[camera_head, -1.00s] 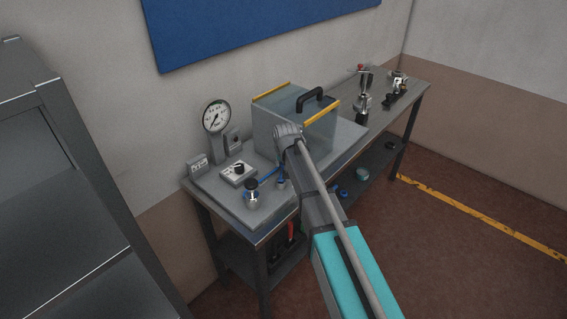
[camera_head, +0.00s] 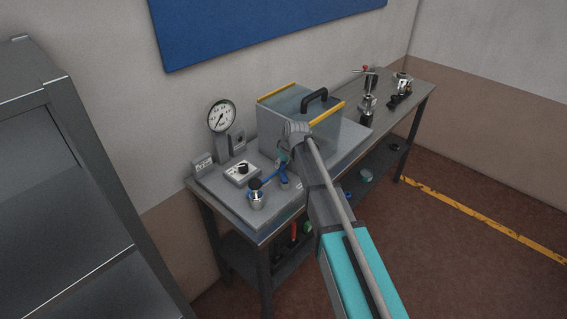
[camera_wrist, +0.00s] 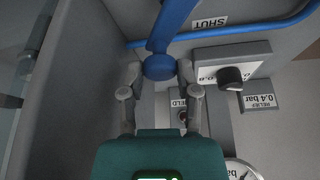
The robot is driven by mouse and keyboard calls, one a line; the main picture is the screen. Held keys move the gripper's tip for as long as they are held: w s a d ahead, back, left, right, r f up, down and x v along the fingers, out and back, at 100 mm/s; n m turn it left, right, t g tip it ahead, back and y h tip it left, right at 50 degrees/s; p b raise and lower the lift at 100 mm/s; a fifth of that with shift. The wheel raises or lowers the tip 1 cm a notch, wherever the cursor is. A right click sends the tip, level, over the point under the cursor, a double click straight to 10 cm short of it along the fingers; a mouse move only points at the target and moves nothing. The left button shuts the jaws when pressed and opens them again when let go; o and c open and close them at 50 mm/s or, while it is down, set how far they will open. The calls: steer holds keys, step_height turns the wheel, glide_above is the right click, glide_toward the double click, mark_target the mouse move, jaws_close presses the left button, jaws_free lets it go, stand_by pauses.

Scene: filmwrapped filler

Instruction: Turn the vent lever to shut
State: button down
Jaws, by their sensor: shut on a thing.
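The blue vent lever (camera_wrist: 160,67) shows in the wrist view, with a rounded end between my gripper's (camera_wrist: 160,72) two grey fingers. My gripper is shut on this end, one finger at each side. The lever's arm runs up to the top edge of the wrist view, past a blue pipe (camera_wrist: 255,30). A SHUT label (camera_wrist: 210,22) lies just right of the lever, upside down. In the head view my gripper is largely hidden behind my own arm, near the blue valve (camera_head: 284,180) at the front of the bench.
A pressure gauge (camera_head: 221,117) and a black-knobbed box (camera_head: 242,173) stand left of the valve. A clear chamber (camera_head: 290,125) with a black handle stands behind my gripper.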

steer(key=n, duration=0.1)
steer(key=a+n, duration=0.1)
steer(key=shift+s+n+g+y, duration=0.15)
steer(key=shift+n+g+y, duration=0.15)
steer(key=shift+n+y, duration=0.1)
steer(key=shift+s+a+n+g, duration=0.25)
steer(key=shift+n+g, duration=0.1)
steer(key=shift+n, duration=0.55)
steer(key=shift+s+a+n+g, duration=0.25)
steer(key=shift+n+g, duration=0.1)
steer(key=shift+n, duration=0.55)
steer(key=c, duration=0.6)
jaws_free()
steer(key=shift+y, duration=0.3)
steer(key=shift+c, duration=0.2)
steer(key=s+d+f+m+g+h, duration=0.1)
steer(key=s+d+m+h, duration=0.3)
steer(key=s+d+m, duration=1.1)
steer(key=s+d, duration=0.9)
steer(key=d, duration=0.2)
steer(key=shift+s+d+f, duration=0.2)
steer(key=shift+s+d, duration=0.1)
steer(key=shift+s, duration=0.1)
